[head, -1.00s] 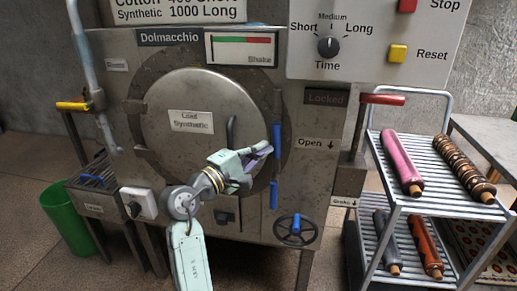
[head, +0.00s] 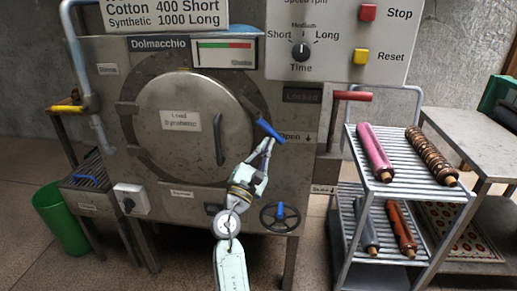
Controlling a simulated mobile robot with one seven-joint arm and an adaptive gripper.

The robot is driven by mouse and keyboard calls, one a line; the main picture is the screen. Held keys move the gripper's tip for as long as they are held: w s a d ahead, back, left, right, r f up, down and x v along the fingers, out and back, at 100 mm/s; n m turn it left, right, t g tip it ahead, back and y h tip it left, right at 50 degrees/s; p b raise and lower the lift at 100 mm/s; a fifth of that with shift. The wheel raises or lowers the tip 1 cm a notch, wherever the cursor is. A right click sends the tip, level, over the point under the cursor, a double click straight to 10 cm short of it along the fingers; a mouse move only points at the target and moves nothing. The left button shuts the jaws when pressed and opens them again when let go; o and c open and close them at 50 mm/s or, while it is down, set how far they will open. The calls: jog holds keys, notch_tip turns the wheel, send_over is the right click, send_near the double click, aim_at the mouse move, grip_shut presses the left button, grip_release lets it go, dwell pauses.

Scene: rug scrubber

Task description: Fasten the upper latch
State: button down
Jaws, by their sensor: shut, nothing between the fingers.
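The upper latch (head: 269,130) is a blue handle at the right edge of the round metal door (head: 190,118). It is tilted, with its upper end to the left and its lower end to the right. My gripper (head: 268,144) is shut and empty. Its tips are just below the latch's middle, touching or very close; I cannot tell which. The door lies flat against the machine front, with a dark vertical bar handle (head: 218,138). The lower latch is not visible, probably behind my gripper and wrist.
A dark handwheel with a blue grip (head: 281,213) is below right of my gripper. A red lever (head: 352,96) sticks out at the machine's right side. A rack (head: 405,187) with several rolls stands at right. A green bin (head: 60,218) stands at left.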

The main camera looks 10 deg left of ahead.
aim_at(280, 138)
jog(key=shift+d+r+n+t+y+p, duration=0.55)
jog(key=shift+n+y, duration=0.3)
jog(key=shift+n, duration=0.35)
jog(key=shift+d+r+n+t+y+p, duration=0.3)
jog(key=shift+d+n+y+p, duration=0.35)
jog(key=shift+n, duration=0.55)
jog(key=shift+d+r+n+t+y+p, duration=0.45)
jog(key=shift+d+n+y, duration=0.25)
jog(key=shift+n+y, duration=0.4)
